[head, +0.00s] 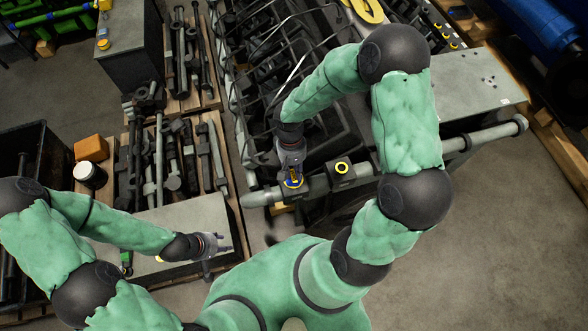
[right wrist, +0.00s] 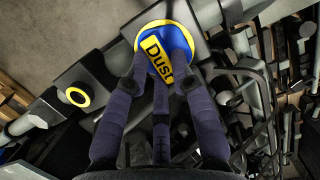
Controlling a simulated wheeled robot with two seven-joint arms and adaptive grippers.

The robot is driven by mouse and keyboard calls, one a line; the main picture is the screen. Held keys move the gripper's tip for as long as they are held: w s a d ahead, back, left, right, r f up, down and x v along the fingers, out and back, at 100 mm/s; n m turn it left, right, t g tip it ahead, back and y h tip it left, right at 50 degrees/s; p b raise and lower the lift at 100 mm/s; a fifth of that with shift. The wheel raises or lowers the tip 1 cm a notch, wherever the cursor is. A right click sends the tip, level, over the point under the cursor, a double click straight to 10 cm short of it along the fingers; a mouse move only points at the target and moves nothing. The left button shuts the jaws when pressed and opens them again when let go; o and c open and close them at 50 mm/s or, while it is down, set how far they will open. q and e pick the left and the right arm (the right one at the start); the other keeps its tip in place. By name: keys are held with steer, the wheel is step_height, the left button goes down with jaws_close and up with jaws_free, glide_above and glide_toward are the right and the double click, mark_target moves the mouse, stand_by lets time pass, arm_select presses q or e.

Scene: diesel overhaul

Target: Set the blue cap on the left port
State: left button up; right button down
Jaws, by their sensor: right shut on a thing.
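The blue cap (right wrist: 187,18) carries a yellow label reading "Dust". In the head view the cap (head: 292,184) is at the left block on the grey pipe. My right gripper (head: 292,178) is shut on it, with the fingers (right wrist: 160,62) around its sides in the right wrist view. The left port is hidden beneath the cap; I cannot tell whether the cap touches it. The other port (head: 342,168), a dark block with a yellow ring, is uncovered to the right; it also shows in the right wrist view (right wrist: 78,96). My left gripper (head: 218,248) is over a grey bench, its jaws too small to judge.
The grey pipe (head: 470,142) runs along the engine's near side. The dark engine (head: 290,65) with thin lines rises behind the ports. A grey bench (head: 205,212), a white-topped jar (head: 84,170) and an orange block (head: 91,148) are at left. Open floor lies at lower right.

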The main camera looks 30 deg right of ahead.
stand_by(0.4)
steer(key=c, duration=1)
jaws_free()
steer(key=v, duration=1.2)
